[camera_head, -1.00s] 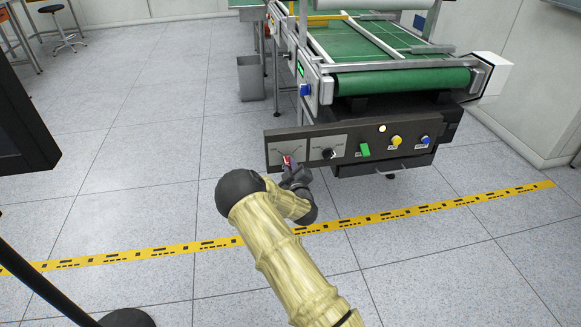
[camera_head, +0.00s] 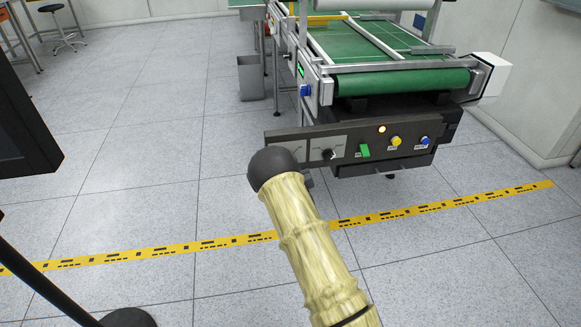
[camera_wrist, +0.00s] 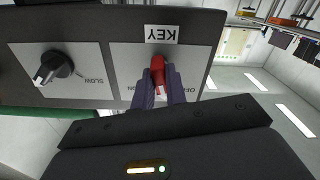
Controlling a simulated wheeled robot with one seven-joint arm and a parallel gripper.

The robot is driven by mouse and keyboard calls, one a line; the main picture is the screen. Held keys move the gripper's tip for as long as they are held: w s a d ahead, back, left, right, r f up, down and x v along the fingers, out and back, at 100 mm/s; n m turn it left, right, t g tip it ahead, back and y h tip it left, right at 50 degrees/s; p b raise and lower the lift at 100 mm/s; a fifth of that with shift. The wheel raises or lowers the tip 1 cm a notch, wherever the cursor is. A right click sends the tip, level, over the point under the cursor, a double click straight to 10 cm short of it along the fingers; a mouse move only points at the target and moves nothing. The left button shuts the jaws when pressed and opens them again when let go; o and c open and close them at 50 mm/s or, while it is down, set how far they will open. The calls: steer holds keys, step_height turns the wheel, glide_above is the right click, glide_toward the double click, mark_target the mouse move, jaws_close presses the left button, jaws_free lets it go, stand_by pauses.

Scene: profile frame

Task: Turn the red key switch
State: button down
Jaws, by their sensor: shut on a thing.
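The red key switch (camera_wrist: 157,72) sits on a pale plate labelled KEY on the dark control panel (camera_head: 275,136). In the wrist view the picture is upside down, and my gripper (camera_wrist: 159,84) has its two fingers on either side of the red key, shut on it. The fingertips are close to the plate. In the head view my arm hides the red switch and my gripper.
A black knob (camera_wrist: 57,66) marked SLOW is beside the key plate. The panel also has a green switch (camera_head: 364,151), a yellow button (camera_head: 396,141) and a blue button (camera_head: 426,141). The green conveyor (camera_head: 400,81) is behind.

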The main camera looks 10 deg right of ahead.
steer(key=m+b, duration=0.1)
steer(key=m, duration=1.1)
steer(key=shift+a, duration=0.1)
stand_by(0.4)
steer(key=c, duration=1.4)
jaws_free()
steer(key=shift+c, duration=0.2)
steer(key=shift+s, duration=0.1)
steer(key=s+p, duration=0.2)
steer(key=s, duration=1.5)
steer(key=shift+s, duration=0.15)
